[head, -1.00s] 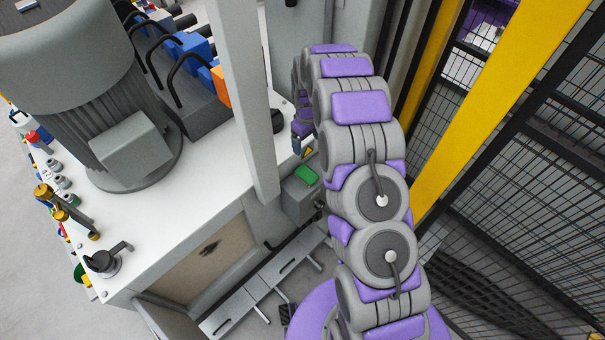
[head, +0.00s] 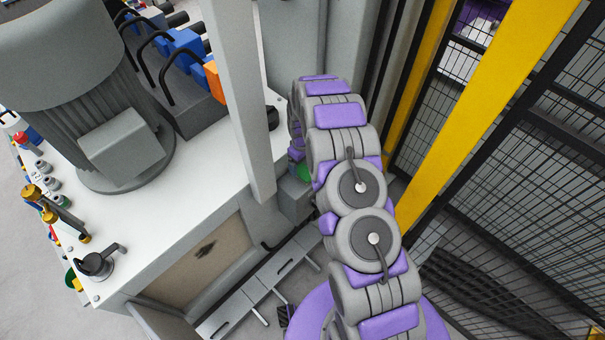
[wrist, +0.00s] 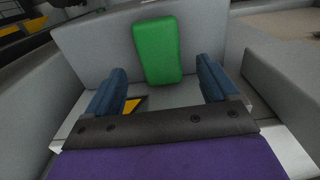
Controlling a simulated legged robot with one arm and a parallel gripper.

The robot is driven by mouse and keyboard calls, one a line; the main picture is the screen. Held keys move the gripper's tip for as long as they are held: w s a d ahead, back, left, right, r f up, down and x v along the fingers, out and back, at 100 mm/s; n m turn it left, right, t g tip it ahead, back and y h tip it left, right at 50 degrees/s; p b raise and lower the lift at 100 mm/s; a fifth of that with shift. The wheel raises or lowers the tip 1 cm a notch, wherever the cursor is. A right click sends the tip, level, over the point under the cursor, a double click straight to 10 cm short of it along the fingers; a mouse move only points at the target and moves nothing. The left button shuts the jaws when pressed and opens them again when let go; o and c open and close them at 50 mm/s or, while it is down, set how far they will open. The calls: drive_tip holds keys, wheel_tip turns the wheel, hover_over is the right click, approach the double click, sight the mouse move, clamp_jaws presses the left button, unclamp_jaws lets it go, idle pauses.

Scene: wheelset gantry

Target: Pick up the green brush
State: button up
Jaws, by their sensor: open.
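The green brush shows as a green block (wrist: 158,50) in the wrist view, upper middle, resting on or against a grey surface; I cannot tell which. In the head view only a small part of the brush (head: 304,173) shows beside my arm, which hides the rest. My gripper (wrist: 162,82) is open, with one blue finger to the left and one to the right. The brush lies ahead of the gap between the fingers, near their tips. No contact with the fingers is clear.
A grey box (head: 295,203) lies under the brush, beside a white cabinet (head: 165,240) with a large grey motor (head: 110,130) on top. A grey post (head: 240,100) stands left of my arm. A yellow frame with black mesh (head: 480,125) is to the right.

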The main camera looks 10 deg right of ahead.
sight(303, 170)
wheel_tip(303, 170, down, 4)
drive_tip(key=shift+s+r+b, duration=0.1)
drive_tip(key=shift+r+b, duration=0.15)
drive_tip(key=shift+b, duration=0.1)
drive_tip(key=shift+d, duration=0.1)
drive_tip(key=shift+c, duration=0.5)
drive_tip(key=c, duration=1.1)
drive_tip(key=shift+c, duration=0.2)
drive_tip(key=shift+r, duration=0.15)
